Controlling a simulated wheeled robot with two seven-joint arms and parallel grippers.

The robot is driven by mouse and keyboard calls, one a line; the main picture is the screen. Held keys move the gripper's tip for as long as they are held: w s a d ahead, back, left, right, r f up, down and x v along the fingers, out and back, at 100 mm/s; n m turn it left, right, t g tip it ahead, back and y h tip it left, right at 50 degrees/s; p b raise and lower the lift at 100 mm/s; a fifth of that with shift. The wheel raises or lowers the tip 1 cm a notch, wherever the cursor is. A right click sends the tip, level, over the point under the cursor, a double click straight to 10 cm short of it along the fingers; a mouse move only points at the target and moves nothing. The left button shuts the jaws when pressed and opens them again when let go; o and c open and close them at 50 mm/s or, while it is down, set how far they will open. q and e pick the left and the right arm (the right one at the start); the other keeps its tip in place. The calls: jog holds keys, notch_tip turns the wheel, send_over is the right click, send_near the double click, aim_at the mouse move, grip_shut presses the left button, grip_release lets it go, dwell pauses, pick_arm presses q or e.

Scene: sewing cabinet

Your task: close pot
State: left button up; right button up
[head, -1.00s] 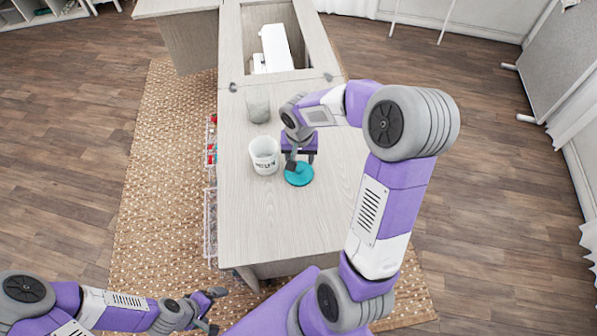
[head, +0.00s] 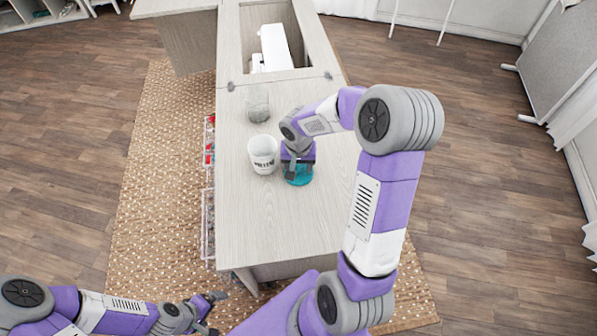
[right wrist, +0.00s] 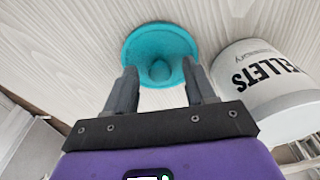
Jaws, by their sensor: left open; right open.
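A white pot (head: 263,155) with dark lettering stands upright on the cabinet top, its mouth uncovered. It also shows in the right wrist view (right wrist: 268,85), at the right. A round teal lid (head: 299,178) with a central knob lies on the cabinet top just right of the pot. In the right wrist view the lid (right wrist: 160,45) lies just beyond my fingertips. My right gripper (head: 297,172) is open, above the lid, with its fingers pointing at it on either side of the knob. My left gripper (head: 217,312) is open and empty, low at the left, away from the cabinet.
A greyish glass jar (head: 258,104) stands behind the pot on the cabinet top (head: 285,225). A white sewing machine (head: 276,47) sits in the recess at the back. Clear bins (head: 209,222) hang along the left side. The front of the top is clear.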

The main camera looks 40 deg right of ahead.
aim_at(298, 168)
grip_shut()
jog(key=shift+r, duration=0.1)
dwell(0.4)
notch_tip(298, 168, up, 10)
jog(key=p, duration=0.3)
dwell(0.3)
